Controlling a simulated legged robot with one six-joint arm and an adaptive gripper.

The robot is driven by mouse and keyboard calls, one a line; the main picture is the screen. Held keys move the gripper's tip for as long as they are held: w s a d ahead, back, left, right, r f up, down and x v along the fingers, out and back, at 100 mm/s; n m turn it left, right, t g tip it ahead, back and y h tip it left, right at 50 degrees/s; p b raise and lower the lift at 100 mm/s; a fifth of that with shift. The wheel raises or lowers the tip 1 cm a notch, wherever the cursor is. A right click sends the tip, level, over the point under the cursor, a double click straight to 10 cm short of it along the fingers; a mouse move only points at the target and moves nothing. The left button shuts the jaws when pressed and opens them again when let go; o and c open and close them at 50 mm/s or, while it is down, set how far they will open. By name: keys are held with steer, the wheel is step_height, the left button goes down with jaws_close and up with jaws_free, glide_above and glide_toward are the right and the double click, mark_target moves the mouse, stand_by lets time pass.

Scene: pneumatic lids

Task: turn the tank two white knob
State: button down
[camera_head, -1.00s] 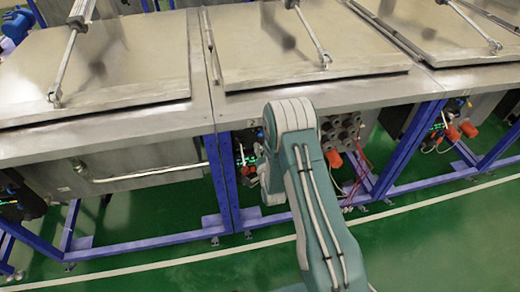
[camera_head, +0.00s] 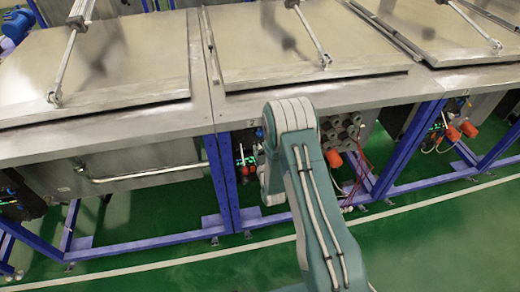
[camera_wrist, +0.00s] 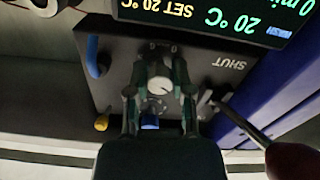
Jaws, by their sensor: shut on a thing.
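In the wrist view a small pale round knob (camera_wrist: 160,86) sits on a dark control panel (camera_wrist: 121,66). My gripper (camera_wrist: 160,92) is shut on this knob, with one finger on its left and one on its right. The panel's label and display text appear upside down, with the word SHUT to the right of the knob. In the head view my arm reaches down to the front of the middle tank (camera_head: 300,92); my gripper and the knob are hidden behind the arm there.
A lit display (camera_wrist: 205,18) is above the knob in the wrist view. A blue part (camera_wrist: 92,56) and a yellow part (camera_wrist: 102,122) are on the left; a rod (camera_wrist: 240,118) is on the right. Blue frame legs (camera_head: 222,185) stand near my arm. The green floor is clear in front.

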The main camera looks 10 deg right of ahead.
steer(key=n, duration=0.4)
steer(key=shift+a+n, duration=0.1)
steer(key=shift+n, duration=2.1)
steer(key=shift+a, duration=0.1)
steer(key=shift+c, duration=2.4)
jaws_free()
steer(key=s, duration=1.2)
